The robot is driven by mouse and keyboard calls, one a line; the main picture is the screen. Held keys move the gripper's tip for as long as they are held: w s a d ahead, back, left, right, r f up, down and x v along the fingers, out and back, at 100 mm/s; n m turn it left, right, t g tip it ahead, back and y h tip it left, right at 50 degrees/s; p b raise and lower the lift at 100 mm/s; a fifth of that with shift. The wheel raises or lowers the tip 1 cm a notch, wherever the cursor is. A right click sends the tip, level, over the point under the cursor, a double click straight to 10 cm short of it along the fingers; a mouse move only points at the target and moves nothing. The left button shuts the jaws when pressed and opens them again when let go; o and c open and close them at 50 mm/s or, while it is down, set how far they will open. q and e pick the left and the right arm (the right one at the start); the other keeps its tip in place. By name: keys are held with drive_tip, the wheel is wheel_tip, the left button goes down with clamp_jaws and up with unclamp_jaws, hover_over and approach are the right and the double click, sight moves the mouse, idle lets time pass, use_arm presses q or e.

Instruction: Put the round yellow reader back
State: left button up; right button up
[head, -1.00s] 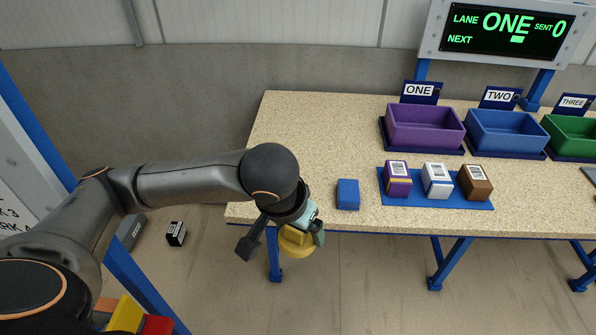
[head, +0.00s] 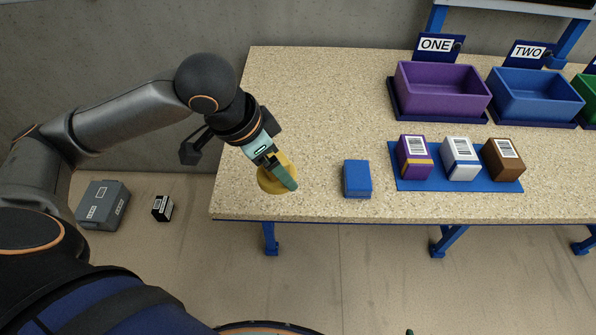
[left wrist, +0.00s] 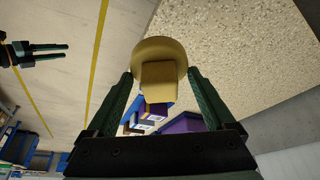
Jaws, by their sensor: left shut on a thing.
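The round yellow reader (head: 270,182) is in my left gripper (head: 281,172), over the front left part of the speckled table (head: 300,110). I cannot tell whether it touches the tabletop. In the left wrist view the reader (left wrist: 172,48) shows its round disc and a squarer yellow body, with a green finger of my left gripper (left wrist: 160,88) on each side. A small blue block (head: 357,178) stands on the table just right of the reader. My right gripper (left wrist: 45,53) shows at the left of the left wrist view, its two fingers apart and nothing between them.
A blue mat (head: 405,184) right of the block bears a purple (head: 414,158), a white (head: 460,158) and a brown box (head: 503,158). Purple (head: 440,90) and blue (head: 535,97) bins stand behind. A grey case (head: 103,205) and a black box (head: 162,208) lie on the floor.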

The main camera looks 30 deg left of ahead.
use_arm(q)
drive_tip(key=m, duration=0.1)
drive_tip(key=m+h+b, duration=0.1)
drive_tip(key=m+b, duration=0.1)
drive_tip(key=shift+s+a+f+m+g, duration=0.2)
drive_tip(key=shift+s+a+m+g, duration=0.1)
drive_tip(key=shift+s+m+g, duration=0.1)
drive_tip(key=shift+s+a+r+m+h+b, duration=0.1)
drive_tip(key=shift+r+m+h+b, duration=0.15)
drive_tip(key=shift+m, duration=0.25)
drive_tip(key=shift+s+r+m+h+b, duration=0.1)
drive_tip(key=shift+m+h+b, duration=0.15)
drive_tip(key=shift+m, duration=0.25)
drive_tip(key=shift+g, duration=0.3)
drive_tip(key=w+f, duration=0.3)
drive_tip(key=w, duration=0.1)
drive_tip(key=w+a+f, duration=0.1)
drive_tip(key=w+f, duration=0.2)
drive_tip(key=w, duration=0.1)
drive_tip(key=w+f, duration=0.3)
drive_tip(key=w, duration=0.2)
drive_tip(key=shift+a, duration=0.25)
drive_tip(key=f, duration=0.1)
drive_tip(key=w+f+p, duration=0.1)
drive_tip(key=shift+f, duration=0.85)
drive_tip(key=shift+f, duration=0.1)
drive_tip(key=o, duration=0.9)
